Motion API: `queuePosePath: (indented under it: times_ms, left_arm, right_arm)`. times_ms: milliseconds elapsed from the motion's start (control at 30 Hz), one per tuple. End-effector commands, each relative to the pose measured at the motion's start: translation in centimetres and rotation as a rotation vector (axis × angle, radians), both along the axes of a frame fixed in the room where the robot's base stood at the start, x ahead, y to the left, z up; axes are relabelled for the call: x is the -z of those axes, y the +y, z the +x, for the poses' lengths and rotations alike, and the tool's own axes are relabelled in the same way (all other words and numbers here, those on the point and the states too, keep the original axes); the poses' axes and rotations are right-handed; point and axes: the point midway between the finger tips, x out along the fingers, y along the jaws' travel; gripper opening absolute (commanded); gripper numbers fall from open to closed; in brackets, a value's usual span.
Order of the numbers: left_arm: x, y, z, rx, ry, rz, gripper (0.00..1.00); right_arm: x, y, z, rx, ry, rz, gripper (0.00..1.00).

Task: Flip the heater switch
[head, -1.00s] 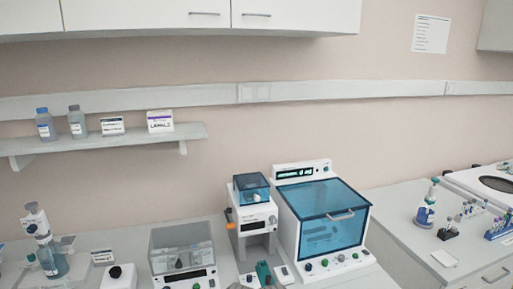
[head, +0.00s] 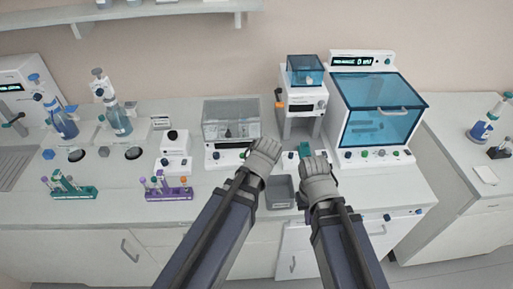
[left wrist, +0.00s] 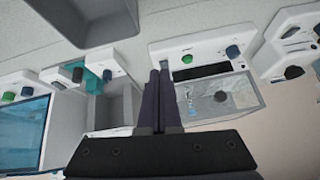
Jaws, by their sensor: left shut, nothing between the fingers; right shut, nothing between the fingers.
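No part carries a readable heater label. A white unit with a clear-lidded chamber (head: 232,118) has a front panel (head: 226,154) with a dark display and small knobs. In the left wrist view the same clear chamber (left wrist: 217,98) shows at right, with a green button (left wrist: 187,59) and a blue knob (left wrist: 233,52) on its panel. My left gripper (head: 266,150) is just right of this unit; its shut, empty fingers (left wrist: 159,98) point toward the panel in the wrist view. My right gripper (head: 317,168) is shut in front of the tall white device; its fingertips are mostly hidden.
A blue-lidded cabinet device (head: 378,112) stands at right, a tall white device (head: 303,98) beside it. A grey bin (head: 280,192) sits between my arms. A small white device (head: 174,152), tube racks (head: 168,190) and bottles (head: 119,120) stand left. The front left counter has free room.

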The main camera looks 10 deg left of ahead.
Motion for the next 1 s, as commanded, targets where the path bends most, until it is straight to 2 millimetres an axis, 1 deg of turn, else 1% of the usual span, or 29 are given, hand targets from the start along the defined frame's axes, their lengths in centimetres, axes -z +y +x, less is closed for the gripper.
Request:
queuePosePath:
  times_ms: [33, 100, 233, 367, 633, 767, 900, 1000]
  left_arm:
    - [-0.9, 0.6, 1.3, -0.026, -0.055, -0.009, 0.00]
    - [-1.8, 1.3, 2.7, -0.055, -0.122, -0.024, 0.00]
    - [-2.9, 1.9, 4.1, -0.081, -0.197, -0.041, 0.00]
    - [-3.2, 2.1, 4.4, -0.088, -0.219, -0.047, 0.00]
    - [-3.2, 2.1, 4.4, -0.087, -0.217, -0.047, 0.00]
    - [-2.9, 2.1, 4.6, -0.087, -0.217, -0.047, 0.00]
    - [-2.1, 2.3, 5.3, -0.088, -0.216, -0.046, 0.00]
    - [-2.4, 2.3, 5.2, -0.088, -0.216, -0.047, 0.00]
  right_arm:
    - [-0.3, 0.0, 0.0, 0.000, 0.000, 0.000, 0.00]
    - [-0.4, 0.0, 0.0, 0.000, 0.000, 0.000, 0.00]
    - [-0.5, 0.0, 0.0, 0.000, 0.000, 0.000, 0.00]
    - [-0.5, 0.0, 0.0, 0.000, 0.000, 0.000, 0.00]
    - [-0.4, 0.0, 0.0, 0.000, 0.000, 0.000, 0.00]
    - [-0.2, 0.0, 0.0, 0.000, 0.000, 0.000, 0.00]
    - [0.7, 0.0, 0.0, 0.000, 0.000, 0.000, 0.00]
    - [0.4, 0.0, 0.0, 0.000, 0.000, 0.000, 0.00]
